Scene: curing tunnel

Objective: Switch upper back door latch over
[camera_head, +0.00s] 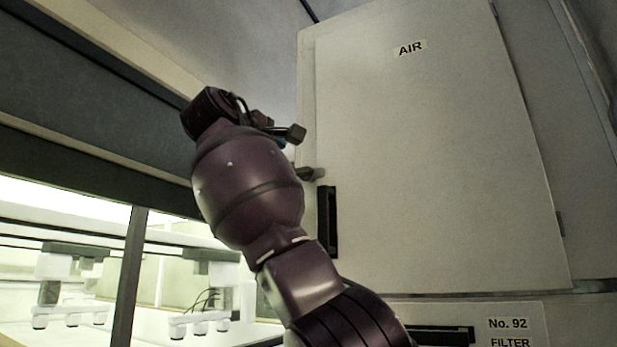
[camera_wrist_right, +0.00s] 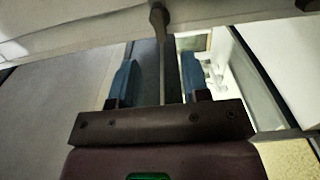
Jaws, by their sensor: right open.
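The upper door (camera_head: 425,150), a pale panel marked AIR, is closed at the right of the head view. A small dark latch (camera_head: 311,174) sticks out at its left edge, partly beside my arm. In the right wrist view the latch (camera_wrist_right: 158,18) shows as a dark knob at the top, ahead of the gap between the fingers. My right gripper (camera_wrist_right: 158,78) is open, with blue pads and nothing between them. It appears apart from the latch. In the head view my right wrist mostly hides the fingers. My left gripper is not in view.
A dark upright handle (camera_head: 327,222) sits on the door below the latch. A lower panel (camera_head: 510,322) reads No. 92 FILTER. At left, a lit tunnel opening with white fixtures (camera_head: 55,266) lies under a dark beam (camera_head: 90,165).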

